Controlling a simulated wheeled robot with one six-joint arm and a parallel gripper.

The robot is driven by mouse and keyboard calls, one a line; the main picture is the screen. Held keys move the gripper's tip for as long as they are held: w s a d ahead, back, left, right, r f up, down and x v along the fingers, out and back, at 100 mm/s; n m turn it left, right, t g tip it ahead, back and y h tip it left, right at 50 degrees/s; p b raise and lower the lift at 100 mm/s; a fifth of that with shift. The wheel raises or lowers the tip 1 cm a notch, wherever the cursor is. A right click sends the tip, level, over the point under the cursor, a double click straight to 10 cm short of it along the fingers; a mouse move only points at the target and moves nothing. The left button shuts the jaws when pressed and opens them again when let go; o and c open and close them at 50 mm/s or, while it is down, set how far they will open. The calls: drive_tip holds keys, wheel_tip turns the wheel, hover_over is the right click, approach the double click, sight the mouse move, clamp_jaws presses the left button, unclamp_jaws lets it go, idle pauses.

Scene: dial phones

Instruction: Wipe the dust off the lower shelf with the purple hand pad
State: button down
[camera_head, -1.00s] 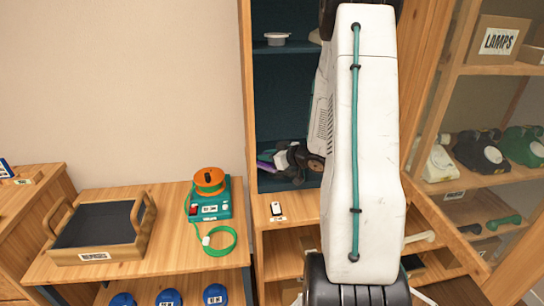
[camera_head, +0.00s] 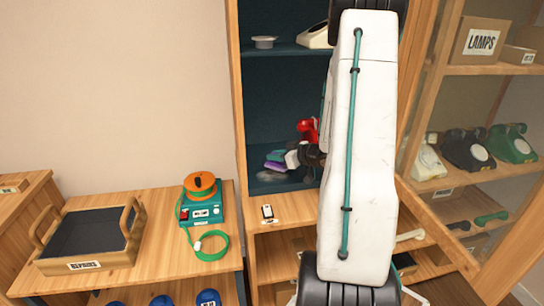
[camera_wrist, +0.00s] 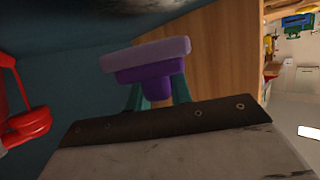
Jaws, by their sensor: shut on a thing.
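The purple hand pad (camera_head: 275,165) is held in my gripper (camera_head: 285,159) inside the dark blue cabinet, low over the lower shelf (camera_head: 270,184). In the wrist view the pad (camera_wrist: 150,75) has a purple grip between my two teal fingers (camera_wrist: 156,97) and a paler lavender slab beyond it. My gripper is shut on the grip. I cannot tell whether the slab touches the shelf. Dust is hard to make out; a faint greyish patch shows near the pad. My arm hides the right part of the shelf.
A red phone (camera_head: 307,128) stands behind my gripper; its red handset (camera_wrist: 25,122) shows at left in the wrist view. A wooden cabinet side (camera_wrist: 225,55) is close at right. The upper shelf (camera_head: 275,50) holds a grey dish (camera_head: 264,42).

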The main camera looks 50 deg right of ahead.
drive_tip(key=shift+s+d+r, duration=0.15)
drive_tip(key=shift+s+d, duration=0.5)
drive_tip(key=shift+d, duration=0.2)
drive_tip(key=shift+s+d+r, duration=0.1)
drive_tip(key=shift+s+d, duration=0.55)
drive_tip(key=shift+d, duration=0.2)
drive_tip(key=shift+w+a+r, duration=0.1)
drive_tip(key=shift+w+a, duration=1)
drive_tip(key=shift+a, duration=0.35)
drive_tip(key=shift+w+a+r, duration=0.1)
drive_tip(key=shift+w+a, duration=1.05)
drive_tip(key=shift+a, duration=0.35)
drive_tip(key=shift+w+a+r, duration=0.1)
drive_tip(key=shift+w+a, duration=1)
drive_tip(key=shift+a, duration=0.35)
drive_tip(key=shift+r, duration=0.1)
wheel_tip(320, 180, up, 6)
drive_tip(key=shift+a+r, duration=0.1)
wheel_tip(320, 180, up, 3)
drive_tip(key=shift+f, duration=0.1)
